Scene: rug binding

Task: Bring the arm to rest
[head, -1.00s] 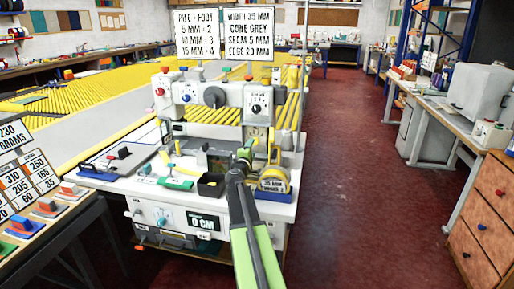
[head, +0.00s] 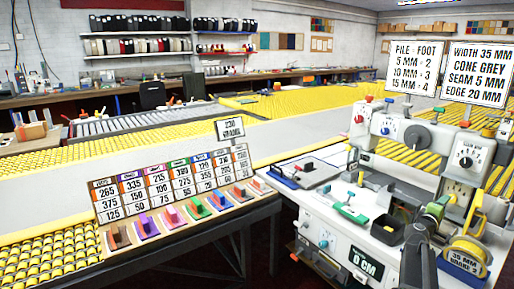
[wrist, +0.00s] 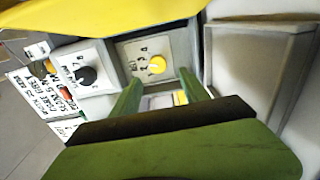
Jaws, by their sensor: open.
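My gripper (head: 437,210) is at the lower right of the head view, in front of the white binding machine (head: 400,165). My arm reaches up to it from the bottom edge. In the wrist view my gripper (wrist: 159,80) shows two green fingers standing apart, with nothing held between them. A yellow knob (wrist: 156,64) on a grey panel lies beyond the fingertips, and a dark knob (wrist: 87,75) on a white panel is to their left. Whether the fingers touch the machine cannot be told.
A yellow tape reel (head: 465,250) stands right of my gripper, and a dark open bin (head: 387,231) is to its left. A bench with number cards and coloured blocks (head: 170,215) fills the left front. A long yellow-striped table (head: 290,135) runs behind.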

